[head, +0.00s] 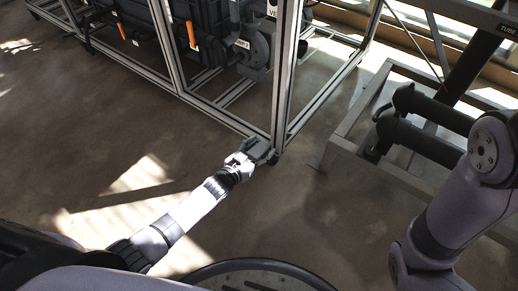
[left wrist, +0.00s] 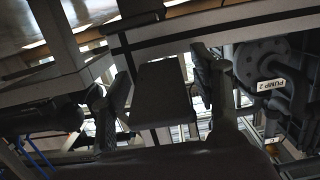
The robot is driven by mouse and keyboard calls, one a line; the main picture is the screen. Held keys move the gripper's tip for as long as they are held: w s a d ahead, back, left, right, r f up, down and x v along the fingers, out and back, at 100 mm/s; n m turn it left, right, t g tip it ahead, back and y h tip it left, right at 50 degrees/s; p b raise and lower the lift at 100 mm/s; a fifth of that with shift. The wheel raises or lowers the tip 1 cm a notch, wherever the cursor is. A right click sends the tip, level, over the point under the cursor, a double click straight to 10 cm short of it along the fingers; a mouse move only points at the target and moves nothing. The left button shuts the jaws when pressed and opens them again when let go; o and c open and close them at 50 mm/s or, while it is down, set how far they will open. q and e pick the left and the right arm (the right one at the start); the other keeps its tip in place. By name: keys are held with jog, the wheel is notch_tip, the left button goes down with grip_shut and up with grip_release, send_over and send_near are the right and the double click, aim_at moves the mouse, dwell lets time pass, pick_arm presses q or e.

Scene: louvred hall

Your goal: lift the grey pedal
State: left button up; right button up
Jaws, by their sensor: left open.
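The grey pedal (left wrist: 161,92) is a flat dark slab in the middle of the left wrist view. My left gripper (left wrist: 158,78) is open, with one finger on each side of the slab. A gap shows on the left side; I cannot tell whether the right finger touches it. In the head view my left gripper (head: 261,150) is low at the near corner post of the metal frame, where pedal and fingers are hard to tell apart. My right arm shows at the right edge of the head view; its gripper is out of view.
An aluminium-profile frame (head: 279,85) with dark machinery and a pump (head: 254,50) stands beyond my left gripper. A grey metal stand (head: 345,140) with thick dark pipes (head: 425,140) is to the right. The floor (head: 60,130) at left is clear.

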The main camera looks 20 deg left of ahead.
pick_arm(q)
jog(key=shift+s+a, duration=0.2)
jog(key=shift+s, duration=0.3)
jog(key=v, duration=1.1)
jog(key=shift+r, duration=0.1)
